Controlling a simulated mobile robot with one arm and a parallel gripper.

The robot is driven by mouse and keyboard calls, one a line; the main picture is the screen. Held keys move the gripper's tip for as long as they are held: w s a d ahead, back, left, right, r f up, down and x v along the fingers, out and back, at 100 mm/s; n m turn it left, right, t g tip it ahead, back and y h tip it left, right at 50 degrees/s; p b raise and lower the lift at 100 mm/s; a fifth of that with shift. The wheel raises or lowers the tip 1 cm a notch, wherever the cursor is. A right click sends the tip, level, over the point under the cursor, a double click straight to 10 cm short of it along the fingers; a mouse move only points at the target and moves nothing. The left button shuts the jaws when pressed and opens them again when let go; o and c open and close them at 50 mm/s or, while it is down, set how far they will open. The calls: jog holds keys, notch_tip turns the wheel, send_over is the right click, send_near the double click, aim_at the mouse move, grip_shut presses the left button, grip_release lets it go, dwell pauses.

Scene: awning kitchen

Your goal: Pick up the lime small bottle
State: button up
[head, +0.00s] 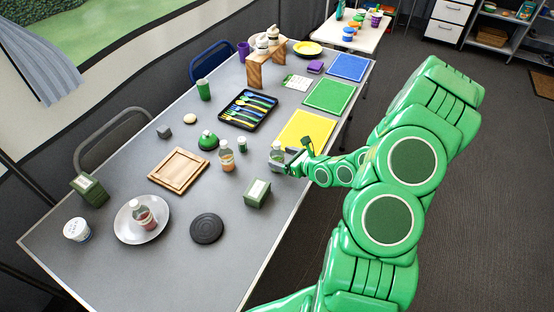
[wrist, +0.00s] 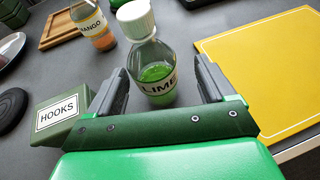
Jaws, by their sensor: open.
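The lime small bottle (wrist: 158,72) is clear with green liquid, a white cap and a LIME label. In the wrist view it stands upright between the two fingers of my gripper (wrist: 165,90). The fingers are apart, with a gap visible to the right of the bottle. In the head view the bottle (head: 277,154) stands near the front edge of the grey table, and my gripper (head: 287,158) reaches it from the right. Part of the bottle's base is hidden by the gripper in the head view.
A green HOOKS box (wrist: 62,118) sits close to the left finger. A mango bottle (wrist: 95,28) stands behind, left. A yellow mat (head: 305,133) lies to the right. A wooden tray (head: 180,170) and a black disc (head: 207,229) are further left on the table (head: 130,262).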

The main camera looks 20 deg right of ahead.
aim_at(273, 156)
jog(key=x, duration=0.3)
jog(key=shift+s+a, duration=0.25)
jog(key=shift+x, duration=0.85)
jog(key=c, duration=1.1)
jog(key=shift+r, duration=5)
